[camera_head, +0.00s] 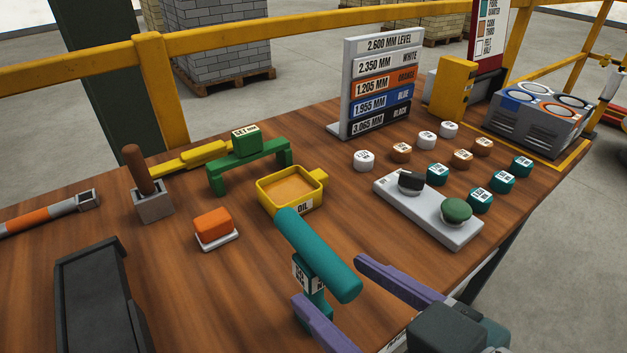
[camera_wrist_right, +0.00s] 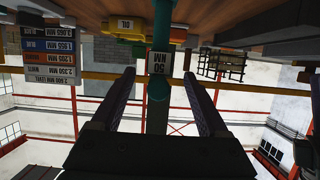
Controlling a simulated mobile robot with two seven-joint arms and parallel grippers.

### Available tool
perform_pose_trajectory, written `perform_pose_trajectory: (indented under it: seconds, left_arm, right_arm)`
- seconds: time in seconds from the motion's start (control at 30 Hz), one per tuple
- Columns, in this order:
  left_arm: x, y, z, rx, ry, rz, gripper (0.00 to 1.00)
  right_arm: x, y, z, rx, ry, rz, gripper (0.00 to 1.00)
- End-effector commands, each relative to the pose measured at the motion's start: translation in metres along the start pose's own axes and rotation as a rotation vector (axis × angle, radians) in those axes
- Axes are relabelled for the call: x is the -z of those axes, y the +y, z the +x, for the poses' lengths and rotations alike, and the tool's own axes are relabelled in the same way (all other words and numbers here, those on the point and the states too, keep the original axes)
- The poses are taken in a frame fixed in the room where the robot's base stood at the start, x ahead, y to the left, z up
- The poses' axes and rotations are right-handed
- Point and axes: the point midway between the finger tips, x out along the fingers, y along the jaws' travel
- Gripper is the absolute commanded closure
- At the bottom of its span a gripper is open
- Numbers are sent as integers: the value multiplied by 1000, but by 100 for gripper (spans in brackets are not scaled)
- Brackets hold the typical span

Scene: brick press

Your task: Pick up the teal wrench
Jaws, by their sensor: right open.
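The teal wrench (camera_head: 318,254) stands on the wooden table, with a thick slanted teal bar on top and a white label on the shaft below. In the right wrist view the teal shaft (camera_wrist_right: 157,112) and its "50 NM" label show between the fingers. My right gripper (camera_head: 328,283) is open, its two purple fingers on either side of the shaft. It also shows in the right wrist view (camera_wrist_right: 158,74), with gaps visible on both sides of the shaft. The wrench's lower end is partly hidden by a finger. My left gripper is not in view.
A yellow oil tray (camera_head: 322,187), an orange block (camera_head: 213,226) and a green stand (camera_head: 248,165) are behind the wrench. A grey button panel (camera_head: 427,215) and several coloured knobs lie right. A dark tray (camera_head: 92,262) is at the left front.

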Motion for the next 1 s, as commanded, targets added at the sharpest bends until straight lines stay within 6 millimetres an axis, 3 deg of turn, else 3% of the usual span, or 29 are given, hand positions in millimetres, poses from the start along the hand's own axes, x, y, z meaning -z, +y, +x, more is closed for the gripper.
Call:
perform_pose_trajectory:
  seconds: [0.4,0.7,1.0]
  left_arm:
    - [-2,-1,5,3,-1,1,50]
    - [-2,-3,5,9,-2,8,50]
    - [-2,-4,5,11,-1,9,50]
  right_arm:
    - [-1,2,51,-2,1,0,22]
    - [-1,2,56,-1,0,0,22]
    - [-1,2,56,-1,0,0,55]
